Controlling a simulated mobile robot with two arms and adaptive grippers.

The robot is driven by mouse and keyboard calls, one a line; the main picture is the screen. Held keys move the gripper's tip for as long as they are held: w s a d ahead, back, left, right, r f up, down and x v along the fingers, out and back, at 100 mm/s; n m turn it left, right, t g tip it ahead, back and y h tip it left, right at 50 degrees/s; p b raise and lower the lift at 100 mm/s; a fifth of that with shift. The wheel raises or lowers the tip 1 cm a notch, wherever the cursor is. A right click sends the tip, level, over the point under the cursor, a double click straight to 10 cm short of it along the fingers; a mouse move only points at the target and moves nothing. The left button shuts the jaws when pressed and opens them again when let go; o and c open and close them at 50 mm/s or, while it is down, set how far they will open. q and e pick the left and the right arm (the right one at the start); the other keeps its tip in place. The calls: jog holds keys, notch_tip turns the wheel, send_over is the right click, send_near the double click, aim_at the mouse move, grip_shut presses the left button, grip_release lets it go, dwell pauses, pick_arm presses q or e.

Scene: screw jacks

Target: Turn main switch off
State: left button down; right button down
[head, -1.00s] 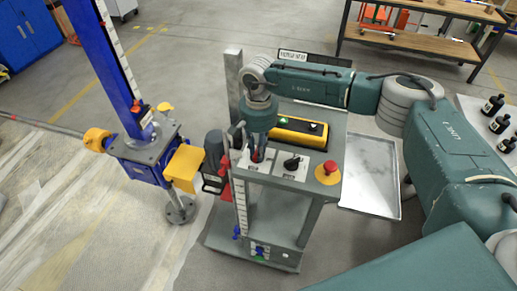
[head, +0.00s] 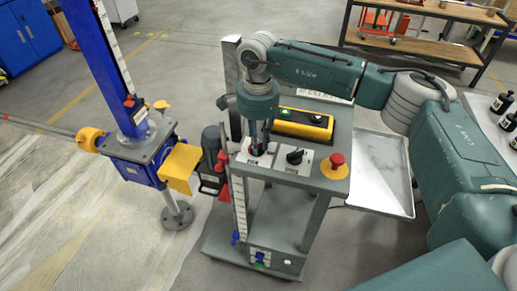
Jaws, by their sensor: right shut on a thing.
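The control panel on top of the grey cart (head: 341,130) carries two rotary switches on white label plates. My right gripper (head: 259,149) points down and is shut on the left switch, taken to be the main switch (head: 255,158). Its fingers and a red part cover most of this switch, so its knob position is hidden. The black knob of the other switch (head: 295,156) stands free just to the right. My left gripper is not in view.
A red emergency button (head: 336,162) on a yellow base sits at the panel's right corner. A yellow control box (head: 303,123) lies behind the switches. A metal tray (head: 385,190) juts out right. A blue screw jack (head: 140,155) stands left.

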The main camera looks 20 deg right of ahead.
jog(key=m+b, duration=0.4)
jog(key=m, duration=0.1)
jog(key=shift+a+m, duration=0.15)
jog(key=shift+m, duration=0.15)
jog(key=shift+w+r+m+b, duration=0.1)
jog(key=shift+m+b, duration=0.9)
jog(key=shift+m, duration=1.2)
jog(key=shift+r, duration=0.1)
jog(key=c, duration=1.6)
grip_release()
jog(key=shift+a, duration=0.1)
notch_tip(320, 180, up, 12)
jog(key=shift+f, duration=0.1)
